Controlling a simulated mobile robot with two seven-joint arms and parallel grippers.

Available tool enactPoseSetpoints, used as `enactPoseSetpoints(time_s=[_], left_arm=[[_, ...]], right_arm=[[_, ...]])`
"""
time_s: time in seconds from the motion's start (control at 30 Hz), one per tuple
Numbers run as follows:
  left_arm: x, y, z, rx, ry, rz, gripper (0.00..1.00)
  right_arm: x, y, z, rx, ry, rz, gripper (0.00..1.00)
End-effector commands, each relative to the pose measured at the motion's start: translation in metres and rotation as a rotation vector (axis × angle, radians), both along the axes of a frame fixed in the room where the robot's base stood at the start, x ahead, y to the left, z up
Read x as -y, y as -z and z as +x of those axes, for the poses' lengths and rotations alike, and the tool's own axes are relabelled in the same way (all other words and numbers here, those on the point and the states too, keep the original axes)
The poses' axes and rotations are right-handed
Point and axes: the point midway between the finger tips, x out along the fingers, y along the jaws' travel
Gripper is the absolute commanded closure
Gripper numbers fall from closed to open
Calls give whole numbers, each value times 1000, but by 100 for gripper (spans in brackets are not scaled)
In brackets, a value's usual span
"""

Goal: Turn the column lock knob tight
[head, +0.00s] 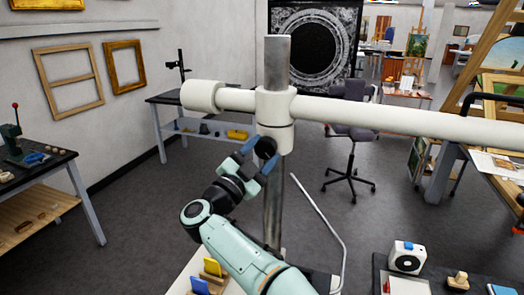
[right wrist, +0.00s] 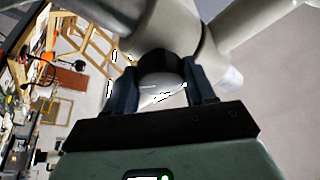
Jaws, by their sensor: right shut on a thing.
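The column lock knob (head: 266,147) is a small black knob on the front left of the white collar (head: 275,122). The collar sits around an upright metal column (head: 277,64). My right gripper (head: 261,156) has its blue fingers on both sides of the knob and is shut on it. In the right wrist view the dark knob (right wrist: 160,68) sits between the two fingers (right wrist: 163,88), partly hidden by them. The knob's marking and how tight it is cannot be seen. My left gripper is not in view.
A long white horizontal tube (head: 400,118) passes through the collar. A bent thin metal rod (head: 325,220) stands right of the column. An office chair (head: 350,140) is behind. A dark bench (head: 455,285) with a white boxed device (head: 407,256) is at lower right.

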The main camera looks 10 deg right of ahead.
Motion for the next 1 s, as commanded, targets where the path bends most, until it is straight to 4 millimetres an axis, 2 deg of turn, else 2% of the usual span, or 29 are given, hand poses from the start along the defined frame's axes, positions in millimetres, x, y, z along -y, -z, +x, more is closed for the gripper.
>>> enactPoseSetpoints(time_s=[0.5, 1.0], left_arm=[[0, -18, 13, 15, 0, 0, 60], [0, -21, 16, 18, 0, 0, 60]], right_arm=[[-2, -3, 2, 214, 0, 319, 76], [-2, -3, 2, 269, 0, 401, 76]])
